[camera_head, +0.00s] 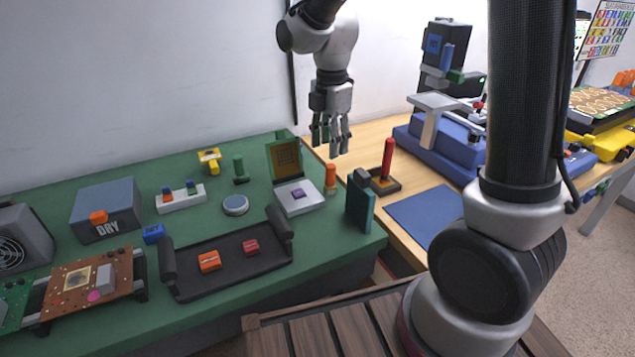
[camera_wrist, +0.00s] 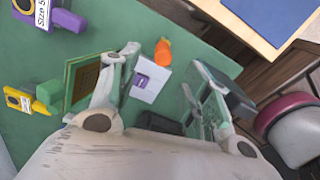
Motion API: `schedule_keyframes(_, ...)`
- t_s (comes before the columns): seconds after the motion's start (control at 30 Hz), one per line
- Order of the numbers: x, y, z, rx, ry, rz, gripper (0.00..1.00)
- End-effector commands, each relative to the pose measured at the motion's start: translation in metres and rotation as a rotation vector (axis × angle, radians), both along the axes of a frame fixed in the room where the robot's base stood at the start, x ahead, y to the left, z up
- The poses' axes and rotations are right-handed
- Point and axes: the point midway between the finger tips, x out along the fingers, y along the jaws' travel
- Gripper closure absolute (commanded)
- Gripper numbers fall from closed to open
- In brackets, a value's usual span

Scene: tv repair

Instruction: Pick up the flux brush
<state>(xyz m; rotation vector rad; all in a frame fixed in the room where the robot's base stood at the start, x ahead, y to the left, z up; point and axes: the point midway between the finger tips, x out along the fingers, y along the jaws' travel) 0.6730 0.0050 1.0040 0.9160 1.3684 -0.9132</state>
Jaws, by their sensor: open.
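I cannot tell for sure which thing is the flux brush. A small upright orange piece (camera_head: 331,178) stands on the green mat near its right edge, and it also shows in the wrist view (camera_wrist: 163,49). A red-handled upright tool (camera_head: 387,160) stands in a dark holder on the wooden table to the right. My gripper (camera_head: 330,148) hangs open and empty above the right end of the green mat, over the area of the orange piece. In the wrist view my gripper (camera_wrist: 162,82) has its fingers spread wide on both sides of a white box with a purple piece (camera_wrist: 150,80).
A dark green upright block (camera_head: 360,204) and a green-framed chip panel (camera_head: 286,160) flank the white box. A black tray (camera_head: 228,272) with orange and red pieces lies in front. A blue mat (camera_head: 424,213) lies on the wooden table. A blue-grey DRY box (camera_head: 105,208) stands left.

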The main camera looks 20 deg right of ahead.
Motion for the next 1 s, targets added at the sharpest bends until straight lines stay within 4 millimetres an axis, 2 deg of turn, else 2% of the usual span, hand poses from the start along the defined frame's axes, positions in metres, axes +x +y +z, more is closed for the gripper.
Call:
schedule_keyframes(0.27, -0.001, 0.000, -0.032, -0.002, 0.006, 0.015, 0.53)
schedule_keyframes(0.53, -0.004, -0.004, -0.072, -0.002, 0.006, 0.014, 0.53)
schedule_keyframes(0.63, -0.003, -0.004, -0.078, -0.001, 0.003, 0.013, 0.53)
schedule_keyframes(0.83, -0.003, -0.004, -0.079, -0.001, 0.002, 0.013, 0.53)
schedule_keyframes(0.87, -0.003, -0.004, -0.079, -0.001, 0.002, 0.013, 0.54)
schedule_keyframes(1.0, -0.003, -0.004, -0.079, -0.001, 0.002, 0.013, 0.80)
